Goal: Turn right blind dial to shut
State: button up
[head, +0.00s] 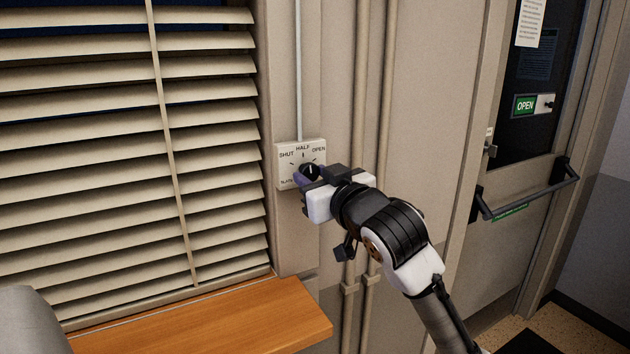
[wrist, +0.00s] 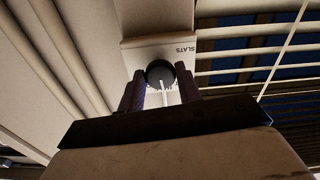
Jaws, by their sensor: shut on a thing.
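The blind dial is a round black knob (head: 310,170) on a white plate (head: 287,165) marked SHUT at left, HALF at top and OPEN at right. Its white pointer line points roughly up, near HALF. My gripper (head: 307,177) reaches the knob from the lower right, covering the plate's lower right part. In the wrist view, the dark fingers of my gripper (wrist: 160,88) stand on both sides of the knob (wrist: 160,72), shut on it. The plate appears turned over there, with the word SLATS at the upper right. The blind (head: 90,150) has tilted slats with dark gaps near the top.
A wooden sill (head: 210,325) juts out below the blind. Vertical pipes (head: 370,100) run down the wall just right of the plate. A door with a push bar (head: 530,195) and an OPEN sign (head: 525,105) stands farther right. A grey rounded object (head: 30,320) is at lower left.

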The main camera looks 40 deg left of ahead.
jog(key=n+b, duration=0.2)
jog(key=n, duration=0.3)
jog(key=shift+f+b, duration=0.15)
jog(key=shift+b, duration=0.2)
jog(key=n+b, duration=0.1)
jog(key=n, duration=0.4)
jog(key=shift+b, duration=0.4)
jog(key=shift+n, duration=0.5)
jog(key=o, duration=1)
jog(key=shift+r, duration=0.2)
jog(key=shift+d, duration=0.1)
jog(key=b+v, duration=0.3)
jog(key=v, duration=1)
jog(key=shift+d+b, duration=0.35)
jog(key=shift+b, duration=0.05)
jog(key=shift+s, duration=0.15)
